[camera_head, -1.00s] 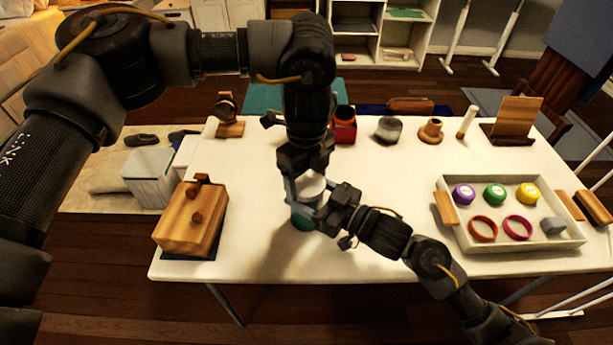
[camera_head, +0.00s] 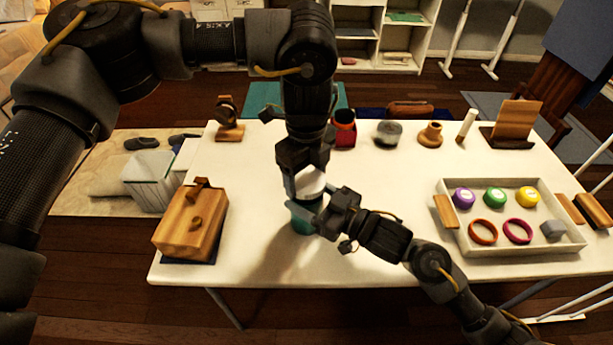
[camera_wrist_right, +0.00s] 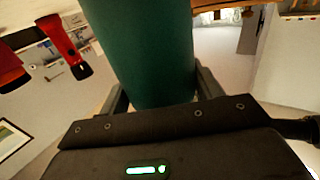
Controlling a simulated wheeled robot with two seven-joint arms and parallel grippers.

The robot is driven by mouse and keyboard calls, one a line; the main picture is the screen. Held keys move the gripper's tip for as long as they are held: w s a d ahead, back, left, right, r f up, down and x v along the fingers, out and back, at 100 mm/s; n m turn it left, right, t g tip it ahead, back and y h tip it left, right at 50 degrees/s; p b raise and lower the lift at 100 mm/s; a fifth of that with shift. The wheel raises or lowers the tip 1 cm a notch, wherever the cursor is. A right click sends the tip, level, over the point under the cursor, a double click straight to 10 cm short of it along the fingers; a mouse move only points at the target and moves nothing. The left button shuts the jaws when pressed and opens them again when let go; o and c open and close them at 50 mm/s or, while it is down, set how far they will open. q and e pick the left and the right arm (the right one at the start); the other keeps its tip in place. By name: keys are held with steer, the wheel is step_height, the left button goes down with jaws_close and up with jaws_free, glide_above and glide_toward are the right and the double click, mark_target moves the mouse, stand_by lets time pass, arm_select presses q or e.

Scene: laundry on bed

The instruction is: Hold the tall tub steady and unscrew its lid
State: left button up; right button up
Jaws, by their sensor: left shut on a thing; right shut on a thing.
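The tall tub (camera_head: 303,222) has a teal body and stands upright near the middle of the white table. Its white lid (camera_head: 312,182) shows at the top, partly hidden by my left gripper. My left gripper (camera_head: 307,188) reaches down from above and is shut on the lid. My right gripper (camera_head: 322,210) comes in from the right and is shut on the tub's body. In the right wrist view the dark green body (camera_wrist_right: 150,50) stands between the right fingers. I cannot tell whether lid and body are apart.
A wooden box (camera_head: 188,225) stands at the table's left. A pale tray (camera_head: 455,240) with coloured round lids and rings is at the right. The table's front middle is clear.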

mark_target(307, 179)
arm_select(q)
steer(key=shift+r, duration=0.15)
steer(key=shift+r, duration=1.9)
arm_select(e)
steer(key=o, duration=2)
steer(key=shift+c, duration=0.2)
arm_select(q)
steer(key=shift+f+b, duration=0.35)
steer(key=shift+f, duration=0.05)
arm_select(e)
steer(key=v, duration=1.2)
